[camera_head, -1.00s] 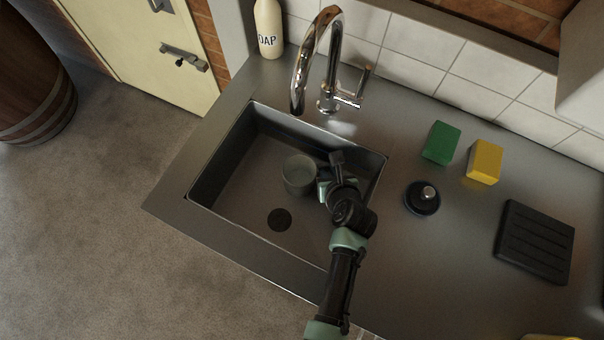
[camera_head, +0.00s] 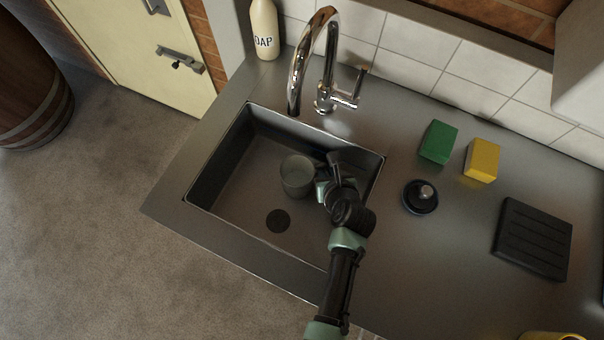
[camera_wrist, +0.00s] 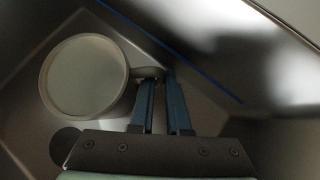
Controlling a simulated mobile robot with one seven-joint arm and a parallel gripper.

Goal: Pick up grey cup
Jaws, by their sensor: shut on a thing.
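The grey cup (camera_head: 296,177) stands upright in the sink (camera_head: 225,190), up and right of the drain hole. It looks empty. In the wrist view the cup (camera_wrist: 85,76) is left of the fingers, its round rim facing the camera. My gripper (camera_wrist: 158,78) is shut on the cup's handle, which juts from the cup's right side to the fingertips. In the head view my gripper (camera_head: 319,186) is at the cup's right side, and its fingertips are hard to make out there.
A chrome tap (camera_head: 325,60) arches behind the sink, with a soap bottle (camera_head: 264,30) to its left. A green sponge (camera_head: 439,142), a yellow sponge (camera_head: 482,160), a dark round plug (camera_head: 420,197) and a black ribbed tray (camera_head: 533,239) lie on the right counter.

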